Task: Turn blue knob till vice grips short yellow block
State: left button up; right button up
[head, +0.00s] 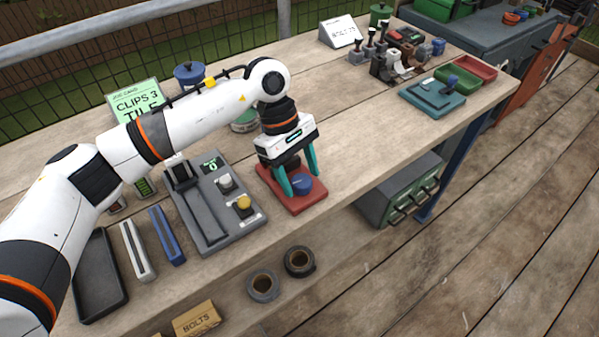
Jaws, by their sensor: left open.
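My left gripper (301,183) comes down from above with its two teal fingers apart. Its fingertips stand on either side of a round blue knob (303,185). Whether they touch the knob cannot be told. The knob sits at the front part of a red vice (309,202) on the workbench. My gripper and its fingers cover the back of the vice, so its jaws and any yellow block in them are hidden. My right gripper is not in view.
A grey panel (213,222) with a yellow knob (243,202) stands just left of the vice. A blue bar, a white bar and a dark tray (98,290) lie further left. A teal fixture (433,97) stands at the right. The bench between it and the vice is clear.

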pick_arm(q)
jog(key=b+v, duration=0.1)
jog(key=v, duration=1)
jog(key=shift+r, duration=0.35)
